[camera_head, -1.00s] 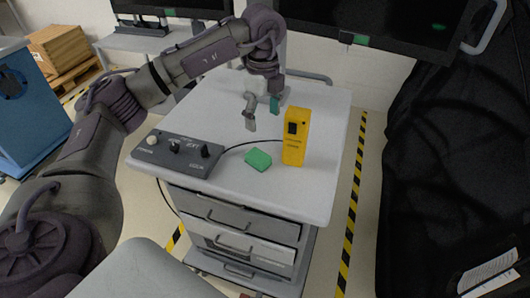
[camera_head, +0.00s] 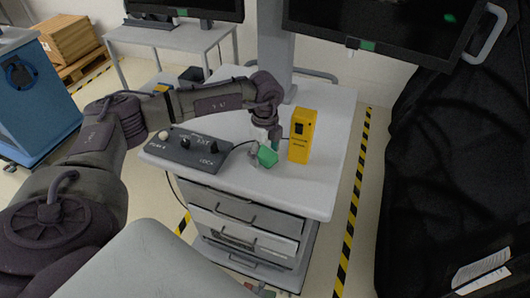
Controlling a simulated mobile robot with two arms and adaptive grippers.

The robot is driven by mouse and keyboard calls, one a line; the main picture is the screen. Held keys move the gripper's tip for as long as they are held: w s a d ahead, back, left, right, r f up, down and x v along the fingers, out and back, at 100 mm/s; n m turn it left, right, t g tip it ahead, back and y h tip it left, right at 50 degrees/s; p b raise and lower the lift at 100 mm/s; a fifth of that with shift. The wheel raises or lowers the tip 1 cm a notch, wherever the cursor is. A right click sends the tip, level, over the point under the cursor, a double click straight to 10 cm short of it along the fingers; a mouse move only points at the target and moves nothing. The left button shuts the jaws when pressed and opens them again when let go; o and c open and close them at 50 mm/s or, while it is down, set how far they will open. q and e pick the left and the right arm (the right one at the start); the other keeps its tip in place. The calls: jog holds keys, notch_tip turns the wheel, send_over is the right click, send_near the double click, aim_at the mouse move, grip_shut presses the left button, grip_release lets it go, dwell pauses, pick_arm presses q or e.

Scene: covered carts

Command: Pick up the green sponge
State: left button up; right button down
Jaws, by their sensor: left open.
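The green sponge (camera_head: 267,157) lies on the white top of the cart (camera_head: 310,192), between the grey control box and the yellow device. My left gripper (camera_head: 264,150) reaches down over it from behind and is open. One grey finger is at the sponge's left side, and the other finger is at its back right. The fingers partly cover the sponge, and I cannot tell whether they touch it. My right gripper is not in view.
A yellow device (camera_head: 303,137) stands upright close to the right of the sponge. A grey control box (camera_head: 187,150) with knobs lies to the left, with a black cable running from it. A monitor (camera_head: 385,28) hangs above the back right. The cart's front right is clear.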

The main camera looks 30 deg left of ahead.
aim_at(265, 152)
pick_arm(q)
jog(key=shift+f, duration=0.15)
jog(key=c, duration=1)
notch_tip(265, 152, up, 9)
jog(key=b, duration=0.2)
jog(key=shift+d+b, duration=0.1)
jog(key=shift+b, duration=0.25)
jog(key=shift+r, duration=0.55)
